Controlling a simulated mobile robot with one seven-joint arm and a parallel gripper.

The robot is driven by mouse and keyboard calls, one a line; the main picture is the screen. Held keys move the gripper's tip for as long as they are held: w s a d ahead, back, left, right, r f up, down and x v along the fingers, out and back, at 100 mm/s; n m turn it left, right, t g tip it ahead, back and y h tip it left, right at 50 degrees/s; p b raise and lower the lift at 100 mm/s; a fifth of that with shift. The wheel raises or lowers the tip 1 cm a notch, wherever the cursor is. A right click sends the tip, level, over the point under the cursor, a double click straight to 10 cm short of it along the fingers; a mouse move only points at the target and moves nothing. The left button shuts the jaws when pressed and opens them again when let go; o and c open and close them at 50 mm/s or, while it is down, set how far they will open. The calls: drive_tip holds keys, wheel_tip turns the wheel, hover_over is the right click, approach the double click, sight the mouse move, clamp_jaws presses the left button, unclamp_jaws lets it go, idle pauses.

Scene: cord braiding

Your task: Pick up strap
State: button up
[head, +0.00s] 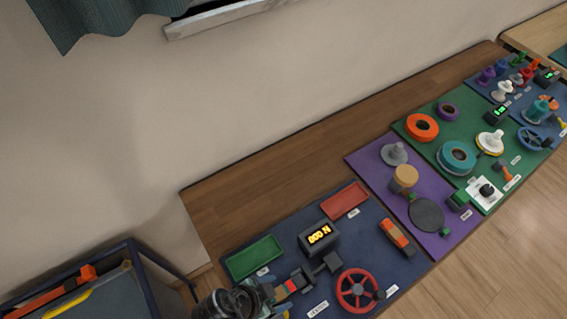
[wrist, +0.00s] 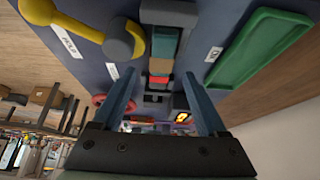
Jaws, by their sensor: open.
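A segmented strip (wrist: 162,66) with teal, orange, red and dark parts lies on the dark blue board, and it looks like the strap. In the wrist view it runs away from the camera, between my two blue fingers. My gripper (wrist: 158,76) is open, with one finger on each side of the strip and a gap to each. I cannot tell how high the fingers are above the board. In the head view my gripper (head: 266,290) is at the board's near left, and the strip's red part (head: 291,286) shows just right of it.
A green tray (head: 254,257), a red tray (head: 345,200), a display box (head: 319,237) and a red handwheel (head: 357,289) are on the same board (head: 372,262). A yellow-handled tool (wrist: 75,25) lies beside the strip. The wooden table (head: 240,205) is bare behind the boards.

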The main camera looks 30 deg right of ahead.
sight(284, 291)
drive_tip(key=shift+x, duration=1.3)
drive_tip(key=shift+c, duration=0.2)
drive_tip(key=shift+w, duration=0.1)
clamp_jaws()
